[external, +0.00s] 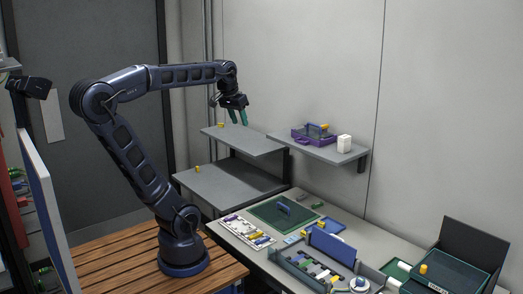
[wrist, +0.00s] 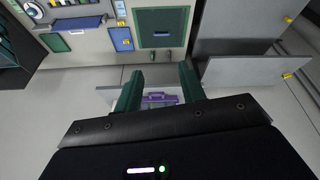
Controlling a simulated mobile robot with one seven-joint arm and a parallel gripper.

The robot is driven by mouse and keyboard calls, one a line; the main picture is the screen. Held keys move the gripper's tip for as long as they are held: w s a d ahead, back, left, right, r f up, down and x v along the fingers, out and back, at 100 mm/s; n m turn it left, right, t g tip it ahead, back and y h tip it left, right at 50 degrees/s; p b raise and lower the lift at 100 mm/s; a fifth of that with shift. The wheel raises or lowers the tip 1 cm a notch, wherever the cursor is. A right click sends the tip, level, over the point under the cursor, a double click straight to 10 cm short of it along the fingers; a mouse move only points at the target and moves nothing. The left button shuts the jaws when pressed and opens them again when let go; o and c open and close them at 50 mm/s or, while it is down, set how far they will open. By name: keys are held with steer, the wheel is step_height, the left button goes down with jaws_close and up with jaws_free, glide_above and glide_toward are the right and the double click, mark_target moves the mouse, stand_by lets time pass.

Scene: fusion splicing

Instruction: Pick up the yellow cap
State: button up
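Several small yellow pieces show, and I cannot tell which one is the task's cap. One yellow cap (external: 221,125) sits on the upper grey shelf near its back-left corner; another yellow cap (external: 197,169) sits on the lower shelf. In the wrist view one yellow piece (wrist: 288,75) is on a shelf at the right and another (wrist: 288,19) is at the upper right. A yellow piece (external: 423,269) also stands at the right bench end. My gripper (external: 239,117) is above the upper shelf, its green fingers apart and empty; they also show in the wrist view (wrist: 160,69).
A purple case (external: 313,134) and a white box (external: 344,143) stand on the right wall shelf (external: 320,153). The bench holds a green mat (external: 268,217), a white tray (external: 232,226) and a dark open case (external: 474,250). The upper shelf (external: 243,143) is mostly bare.

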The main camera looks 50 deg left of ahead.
steer(key=w+a+r+n+g, duration=0.1)
steer(key=w+a+r+n, duration=0.45)
steer(key=w+a, duration=0.75)
steer(key=w+a+r+n+g, duration=0.1)
steer(key=w+a, duration=0.3)
steer(key=a, duration=0.4)
steer(key=w+a+r+n, duration=0.1)
steer(key=w+a, duration=0.3)
steer(key=a, duration=0.4)
steer(key=n+g, duration=0.2)
steer(key=n, duration=0.4)
glide_above(201, 147)
steer(key=a, duration=0.1)
step_height(201, 147, down, 14)
steer(key=shift+w+f, duration=0.2)
steer(key=shift+f, duration=21.6)
jaws_close()
